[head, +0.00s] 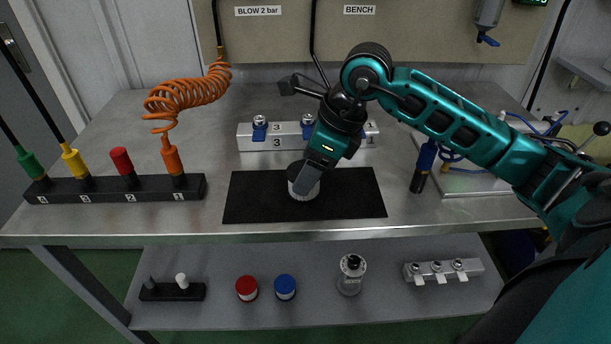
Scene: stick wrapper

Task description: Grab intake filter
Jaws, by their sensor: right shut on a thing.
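The intake filter appears to be the small cylinder (303,188) with a pale, ribbed-looking side and a dark top. It stands on the black mat (245,198) in the middle of the bench. My right gripper (305,183) reaches down from the upper right and is shut on this cylinder, hiding part of its top and right side. The cylinder seems to be at mat level; whether it is lifted cannot be told. My left gripper is not in view.
Behind the mat stands a grey manifold block (288,141) with blue levers. A black rack (110,190) with coloured-handled tools and an orange coiled hose (185,97) is at left. A blue-black tool (423,168) stands at right. The bench front edge (300,232) is clear.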

